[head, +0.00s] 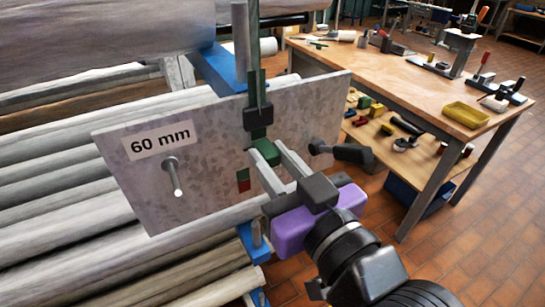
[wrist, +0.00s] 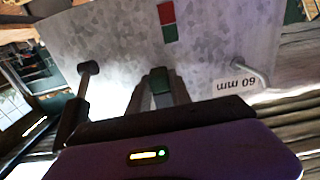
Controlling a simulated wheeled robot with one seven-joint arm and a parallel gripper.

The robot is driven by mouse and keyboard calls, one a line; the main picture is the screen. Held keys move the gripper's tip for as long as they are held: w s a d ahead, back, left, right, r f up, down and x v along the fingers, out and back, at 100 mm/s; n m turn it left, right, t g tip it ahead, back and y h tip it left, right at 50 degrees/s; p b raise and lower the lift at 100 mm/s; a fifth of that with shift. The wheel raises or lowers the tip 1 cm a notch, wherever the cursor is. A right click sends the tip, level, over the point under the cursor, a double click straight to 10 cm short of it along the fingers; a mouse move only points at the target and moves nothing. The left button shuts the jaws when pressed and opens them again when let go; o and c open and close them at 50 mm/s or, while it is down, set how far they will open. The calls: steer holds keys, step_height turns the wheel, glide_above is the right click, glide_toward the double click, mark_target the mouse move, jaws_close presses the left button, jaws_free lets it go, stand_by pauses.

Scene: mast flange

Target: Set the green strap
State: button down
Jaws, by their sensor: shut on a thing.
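The green strap (head: 256,60) runs down from the top of the head view in front of the pale mottled plate (head: 215,165). It passes a dark buckle (head: 257,117) and comes out below it as a short green end. My gripper (head: 265,150) is shut on this green end, just under the buckle. In the wrist view my gripper (wrist: 160,84) has a dark green piece between its fingertips. A red-and-green mark (head: 243,180) is on the plate, left of my fingers in the head view. It also shows in the wrist view (wrist: 167,22).
The plate has a "60 mm" label (head: 157,140), a metal peg (head: 176,178) on the left and a dark-handled lever (head: 342,152) on the right. Long grey rolls (head: 60,160) lie behind and left. A workbench (head: 420,85) with tools stands at the back right.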

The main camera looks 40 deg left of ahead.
step_height(320, 180, down, 6)
steer(key=b, duration=0.4)
steer(key=shift+r, duration=0.25)
steer(key=c, duration=1.2)
jaws_free()
steer(key=shift+o, duration=0.2)
steer(key=shift+d, duration=0.1)
steer(key=b+v, duration=0.1)
steer(key=v, duration=0.6)
steer(key=shift+s+d, duration=0.2)
steer(key=shift+d, duration=0.05)
